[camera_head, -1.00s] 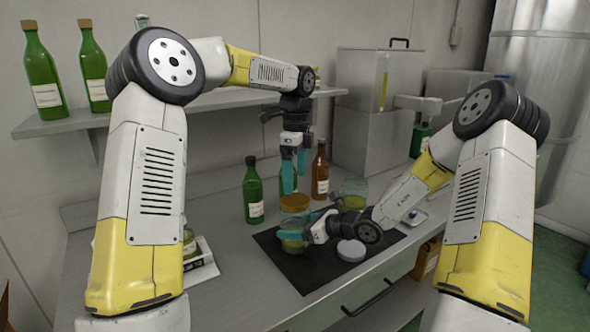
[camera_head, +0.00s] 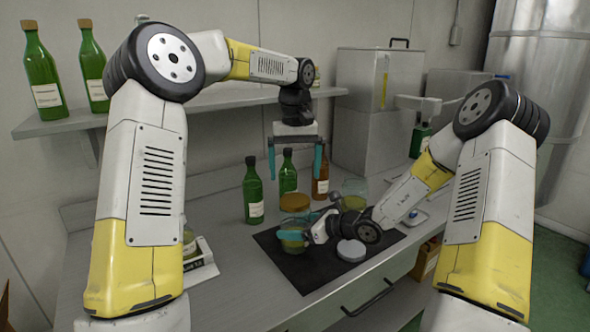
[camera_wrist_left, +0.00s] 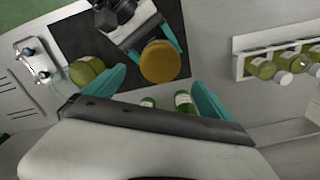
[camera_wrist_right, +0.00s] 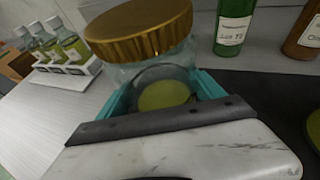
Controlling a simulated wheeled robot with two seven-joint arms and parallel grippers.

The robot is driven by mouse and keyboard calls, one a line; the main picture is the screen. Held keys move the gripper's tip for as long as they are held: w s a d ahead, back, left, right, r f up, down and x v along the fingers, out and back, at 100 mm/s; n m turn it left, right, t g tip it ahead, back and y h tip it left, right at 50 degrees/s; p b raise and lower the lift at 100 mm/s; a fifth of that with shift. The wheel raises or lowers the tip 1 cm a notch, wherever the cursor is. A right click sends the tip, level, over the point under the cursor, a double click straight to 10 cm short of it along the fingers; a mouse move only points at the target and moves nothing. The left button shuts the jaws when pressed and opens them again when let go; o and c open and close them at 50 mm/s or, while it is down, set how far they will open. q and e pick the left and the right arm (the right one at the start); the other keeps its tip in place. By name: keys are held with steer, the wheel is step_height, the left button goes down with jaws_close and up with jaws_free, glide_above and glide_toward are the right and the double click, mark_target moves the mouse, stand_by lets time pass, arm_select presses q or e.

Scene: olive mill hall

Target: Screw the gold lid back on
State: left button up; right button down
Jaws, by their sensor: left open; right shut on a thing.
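The lid also shows in the left wrist view (camera_wrist_left: 160,62) and in the right wrist view (camera_wrist_right: 140,30), over the jar (camera_wrist_right: 165,92). My right gripper (camera_head: 290,236) is shut around the jar's body from the side. My left gripper (camera_head: 295,172) is open and empty above the lid, pointing down, with its fingers apart and not touching it.
Green bottles (camera_head: 253,192) and a brown bottle (camera_head: 320,180) stand behind the jar. A second jar (camera_head: 355,188) stands to the right. A white bottle rack (camera_head: 203,268) is at left. A shelf (camera_head: 60,124) runs behind.

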mark_target(295, 199)
arm_select(q)
steer(key=shift+n, duration=0.4)
steer(key=shift+f, duration=4)
steer(key=shift+c, duration=0.2)
steer(key=c, duration=1.5)
steer(key=shift+o, duration=0.2)
steer(key=m, duration=0.5)
steer(key=shift+m, duration=0.4)
steer(key=m, duration=0.6)
steer(key=o, duration=1.6)
